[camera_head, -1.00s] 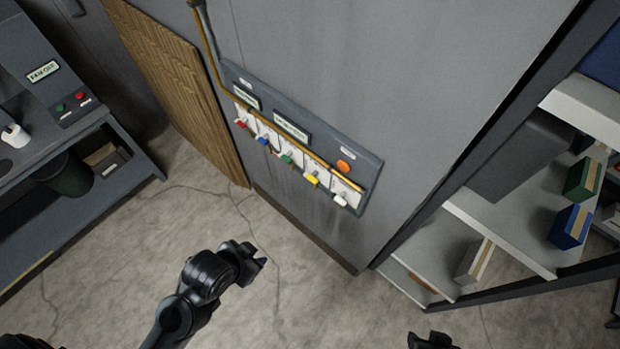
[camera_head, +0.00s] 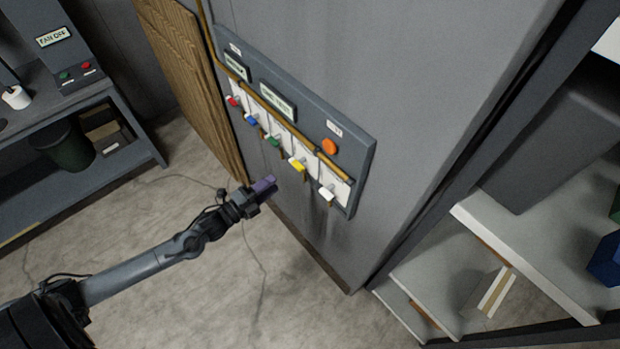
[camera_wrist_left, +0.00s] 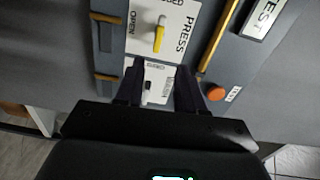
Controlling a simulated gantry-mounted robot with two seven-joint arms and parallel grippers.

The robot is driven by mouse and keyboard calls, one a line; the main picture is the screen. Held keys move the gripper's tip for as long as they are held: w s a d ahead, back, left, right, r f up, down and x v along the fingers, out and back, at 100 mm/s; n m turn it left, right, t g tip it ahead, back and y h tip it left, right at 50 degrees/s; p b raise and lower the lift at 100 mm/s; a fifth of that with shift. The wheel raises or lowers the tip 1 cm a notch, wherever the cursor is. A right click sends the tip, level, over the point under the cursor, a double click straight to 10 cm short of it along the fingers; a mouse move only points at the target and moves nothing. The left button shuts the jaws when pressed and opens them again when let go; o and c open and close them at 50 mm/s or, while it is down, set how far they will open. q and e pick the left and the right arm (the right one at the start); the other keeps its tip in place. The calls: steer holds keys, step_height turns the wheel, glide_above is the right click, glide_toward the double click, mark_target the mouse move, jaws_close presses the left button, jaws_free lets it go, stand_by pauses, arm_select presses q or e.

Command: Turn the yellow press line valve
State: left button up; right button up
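The yellow press line valve (camera_head: 297,165) is on the wall panel (camera_head: 368,160), between the green and the white valves. In the left wrist view its yellow handle (camera_wrist_left: 158,38) sits on a white plate marked PRESS, with OPEN on the left and a partly cut-off word at the top. My left gripper (camera_head: 265,185) is in front of the panel, below and left of the yellow valve and apart from it. In the left wrist view its two dark fingers (camera_wrist_left: 161,88) are spread with nothing held; the neighbouring plate shows between them. My right gripper is out of view.
Red (camera_head: 233,101), blue (camera_head: 251,120), green (camera_head: 273,140) and white (camera_head: 326,193) valves share the row. An orange button (camera_head: 330,146) is above the brass pipe. A shelf (camera_head: 520,245) stands right, a bench (camera_head: 130,120) left. Floor below the panel is clear.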

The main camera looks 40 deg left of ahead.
mark_target(294, 166)
arm_select(q)
steer(key=shift+m, duration=0.3)
steer(key=x, duration=0.4)
steer(key=b+x, duration=0.1)
steer(key=x, duration=0.2)
steer(key=a+x, duration=0.1)
steer(key=x, duration=0.3)
steer(key=shift+w+f, duration=0.25)
steer(key=shift+w, duration=0.25)
jaws_close()
